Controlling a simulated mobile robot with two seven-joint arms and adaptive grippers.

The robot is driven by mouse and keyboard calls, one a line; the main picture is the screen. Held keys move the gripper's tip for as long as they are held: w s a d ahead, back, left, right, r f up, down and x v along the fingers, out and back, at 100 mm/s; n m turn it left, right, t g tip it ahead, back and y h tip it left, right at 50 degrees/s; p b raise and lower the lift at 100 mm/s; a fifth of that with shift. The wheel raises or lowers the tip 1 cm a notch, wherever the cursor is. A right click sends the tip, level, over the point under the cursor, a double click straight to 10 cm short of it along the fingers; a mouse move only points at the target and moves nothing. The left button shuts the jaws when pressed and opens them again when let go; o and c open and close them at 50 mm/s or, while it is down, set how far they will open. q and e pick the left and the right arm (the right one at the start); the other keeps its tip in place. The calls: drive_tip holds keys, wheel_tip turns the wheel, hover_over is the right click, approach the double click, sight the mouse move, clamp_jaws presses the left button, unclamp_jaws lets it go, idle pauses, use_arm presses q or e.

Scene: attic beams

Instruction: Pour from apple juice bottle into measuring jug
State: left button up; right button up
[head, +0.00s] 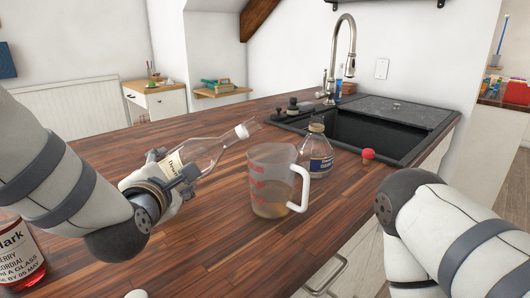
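A clear glass bottle (207,151) with a cream label, taken to be the apple juice bottle, is in my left gripper (172,176). The gripper is shut around its lower body. The bottle leans over to the right, with its neck higher than its base and a white band near the mouth. The measuring jug (270,172), clear with red markings and a white handle, stands upright on the counter right of the gripper. A little brownish liquid shows low in it. The bottle mouth is behind and above the jug's left rim. No stream shows. My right gripper is out of view; only its arm shows.
A clear bottle with a dark blue label (318,165) stands right behind the jug. A small red-topped item (367,156) is near the sink (365,134). A red cordial bottle (20,255) stands front left. The wooden counter (215,245) is clear in front of the jug.

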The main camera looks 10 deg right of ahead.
sight(210, 140)
use_arm(q)
drive_tip(key=d+n, duration=0.1)
drive_tip(key=d+r+n+h, duration=0.1)
drive_tip(key=d, duration=0.1)
drive_tip(key=s+d+n+h, duration=0.1)
drive_tip(key=shift+d+r, duration=0.15)
drive_tip(key=shift+d, duration=0.1)
drive_tip(key=d+n, duration=0.1)
drive_tip(key=d+n+h+b, duration=0.1)
drive_tip(key=n, duration=0.2)
drive_tip(key=shift+d+r+n+t+h, duration=0.25)
drive_tip(key=shift+d+n+t+h, duration=0.05)
drive_tip(key=shift+d+h, duration=0.1)
drive_tip(key=shift+n+t+h, duration=0.3)
drive_tip(key=shift+n+t, duration=0.1)
drive_tip(key=shift+n, duration=0.3)
drive_tip(key=r, duration=0.3)
drive_tip(key=d+r, duration=0.1)
drive_tip(key=r, duration=0.1)
drive_tip(key=shift+s+r, duration=0.2)
drive_tip(key=shift+s, duration=0.05)
drive_tip(key=shift+d+r, duration=0.1)
drive_tip(key=shift+r, duration=0.4)
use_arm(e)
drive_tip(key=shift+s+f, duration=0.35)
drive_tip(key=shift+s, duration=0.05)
